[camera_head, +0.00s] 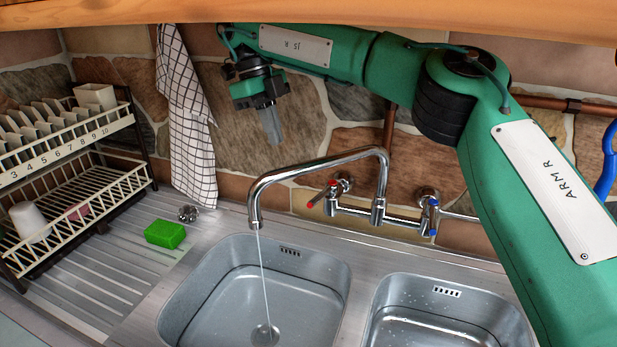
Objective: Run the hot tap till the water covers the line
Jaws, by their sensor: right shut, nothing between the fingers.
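A chrome mixer tap (320,165) stands on the wall behind the sink, its spout over the left basin (330,262). A thin stream of water (262,270) falls from the spout towards the drain (265,335). The red-marked hot handle (322,197) is left of the tap body and the blue-marked cold handle (431,215) is right of it. I cannot make out a fill line or how deep the water is. My right gripper (275,140) is shut and empty, pointing down above and left of the hot handle, apart from it. My left gripper is out of view.
A second basin (445,330) lies to the right. A green sponge (165,234) and a metal plug-like piece (188,213) sit on the left drainer. A dish rack (70,235) stands far left, beside a hanging checked towel (190,130). A wooden shelf edge (400,14) crosses the top.

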